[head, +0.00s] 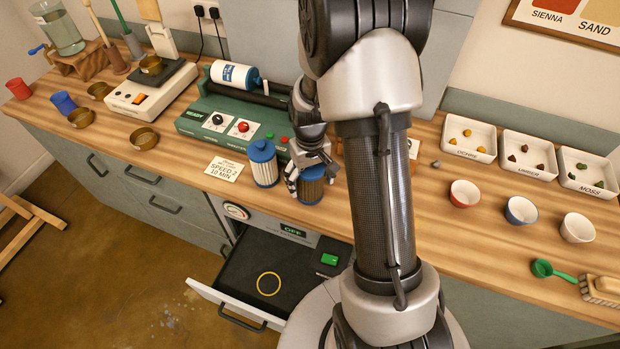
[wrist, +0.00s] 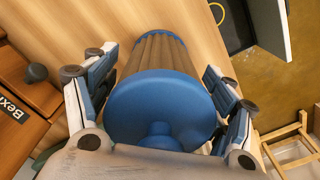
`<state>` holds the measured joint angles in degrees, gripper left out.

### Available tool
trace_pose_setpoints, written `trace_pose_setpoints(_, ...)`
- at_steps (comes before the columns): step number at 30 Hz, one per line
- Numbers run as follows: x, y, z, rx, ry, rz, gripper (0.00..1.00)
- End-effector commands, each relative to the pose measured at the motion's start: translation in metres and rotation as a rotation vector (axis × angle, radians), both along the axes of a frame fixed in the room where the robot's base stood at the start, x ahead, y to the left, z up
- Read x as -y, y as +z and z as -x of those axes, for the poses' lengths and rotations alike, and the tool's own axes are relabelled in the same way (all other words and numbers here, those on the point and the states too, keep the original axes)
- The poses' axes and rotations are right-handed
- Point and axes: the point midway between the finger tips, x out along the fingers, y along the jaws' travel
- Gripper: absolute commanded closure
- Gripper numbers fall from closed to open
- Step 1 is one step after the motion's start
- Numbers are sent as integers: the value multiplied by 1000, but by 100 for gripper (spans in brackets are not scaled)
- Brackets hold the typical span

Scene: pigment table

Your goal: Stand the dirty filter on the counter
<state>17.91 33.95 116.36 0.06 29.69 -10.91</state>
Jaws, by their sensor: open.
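The dirty filter (head: 311,190), with brown pleats and blue end caps, stands upright on the counter (head: 400,222) near its front edge, below my gripper (head: 312,172). In the wrist view the dirty filter (wrist: 160,105) shows its round blue cap towards the camera, with wood behind it. My gripper's fingers (wrist: 160,78) are open, one on each side of the filter, with a visible gap at the right. The filter's foot is partly hidden. A cleaner filter (head: 263,165) with pale blue-grey pleats stands just to its left.
An open drawer (head: 205,292) below the counter holds a yellow ring (head: 268,284). A green roller machine (head: 235,118) and a speed card (head: 224,169) are at the left. Bowls (head: 465,194) and pigment trays (head: 470,139) are at the right.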

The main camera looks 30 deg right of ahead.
Motion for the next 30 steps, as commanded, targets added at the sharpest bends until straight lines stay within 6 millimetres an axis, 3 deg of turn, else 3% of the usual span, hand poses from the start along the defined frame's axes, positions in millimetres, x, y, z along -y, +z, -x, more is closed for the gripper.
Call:
trace_pose_setpoints(8,0,12,-1,4,0,1,23)
trace_pose_setpoints(21,0,100,-1,4,0,1,23)
trace_pose_setpoints(30,-5,134,2,14,4,5,23)
